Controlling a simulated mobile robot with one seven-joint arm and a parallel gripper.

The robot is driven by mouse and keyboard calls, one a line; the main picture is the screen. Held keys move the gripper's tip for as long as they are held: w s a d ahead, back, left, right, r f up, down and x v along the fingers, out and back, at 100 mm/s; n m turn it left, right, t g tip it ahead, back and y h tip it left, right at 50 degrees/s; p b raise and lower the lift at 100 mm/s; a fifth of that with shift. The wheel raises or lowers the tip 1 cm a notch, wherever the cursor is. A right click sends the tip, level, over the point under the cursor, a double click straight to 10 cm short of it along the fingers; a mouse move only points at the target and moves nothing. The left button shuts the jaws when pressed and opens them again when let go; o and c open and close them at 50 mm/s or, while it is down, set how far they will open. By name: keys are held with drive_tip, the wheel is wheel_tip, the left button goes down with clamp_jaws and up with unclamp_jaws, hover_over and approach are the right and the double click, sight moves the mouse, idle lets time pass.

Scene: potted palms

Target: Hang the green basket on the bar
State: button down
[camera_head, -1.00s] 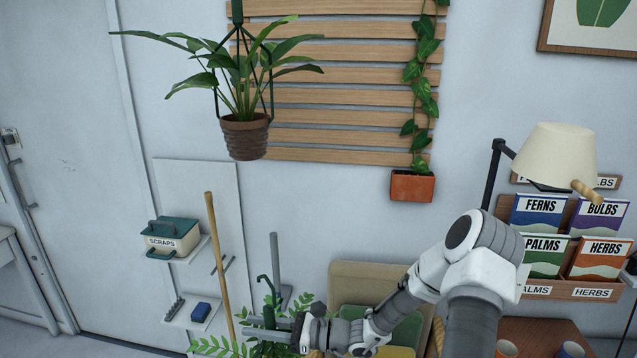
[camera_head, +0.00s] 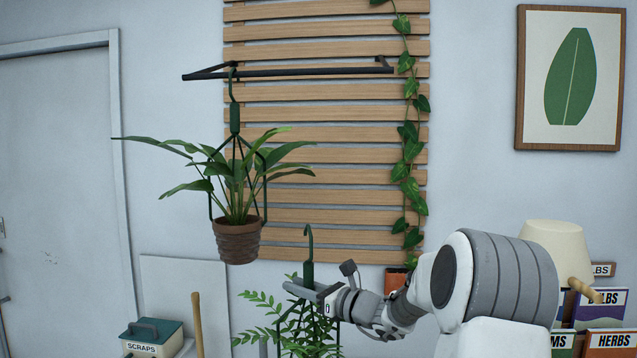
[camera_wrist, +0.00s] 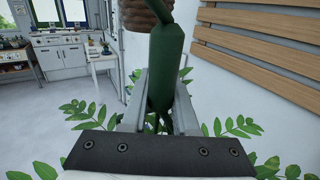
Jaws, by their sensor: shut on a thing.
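My gripper (camera_head: 309,288) is shut on the green handle of the green basket (camera_head: 308,274), a hanging plant holder with a hook on top. Its hook stands upright above my fingers, and small-leaved fronds spread below. In the wrist view the green handle (camera_wrist: 166,70) sits between my two fingers. The dark bar (camera_head: 300,72) juts from the slatted wooden trellis, above and apart from the basket's hook. The lower part of the basket is cut off by the picture's bottom edge.
Another plant in a brown pot (camera_head: 237,241) hangs by a hook near the bar's left end. A leafy vine (camera_head: 410,190) trails down the trellis (camera_head: 330,158) at right. The bar's middle and right are free. A lamp (camera_head: 555,245) stands at lower right.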

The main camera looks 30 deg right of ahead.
drive_tip(key=r+m+h, duration=0.1)
drive_tip(key=r, duration=0.6)
drive_tip(key=s+r+m+t+h, duration=0.1)
drive_tip(key=r+h, duration=0.1)
drive_tip(key=r, duration=0.5)
drive_tip(key=s+d+r+h, duration=0.1)
drive_tip(key=r, duration=0.6)
drive_tip(key=shift+s+m, duration=0.25)
drive_tip(key=shift+m, duration=0.15)
drive_tip(key=s+a+r+m+h, duration=0.15)
drive_tip(key=s+r, duration=0.25)
drive_tip(key=r, duration=0.5)
drive_tip(key=s+r+m+h, duration=0.1)
drive_tip(key=s+r+h, duration=0.15)
drive_tip(key=r, duration=0.55)
drive_tip(key=w+d+f+p, duration=0.2)
drive_tip(key=w+d+p, duration=0.1)
drive_tip(key=w+d, duration=0.6)
drive_tip(key=shift+w+d+f+y, duration=0.2)
drive_tip(key=shift+w+f+y, duration=0.15)
drive_tip(key=shift+w, duration=1)
drive_tip(key=shift+n, duration=0.25)
drive_tip(key=c, duration=0.7)
unclamp_jaws()
drive_tip(key=shift+o, duration=0.5)
drive_tip(key=shift+f, duration=0.1)
drive_tip(key=shift+f, duration=0.1)
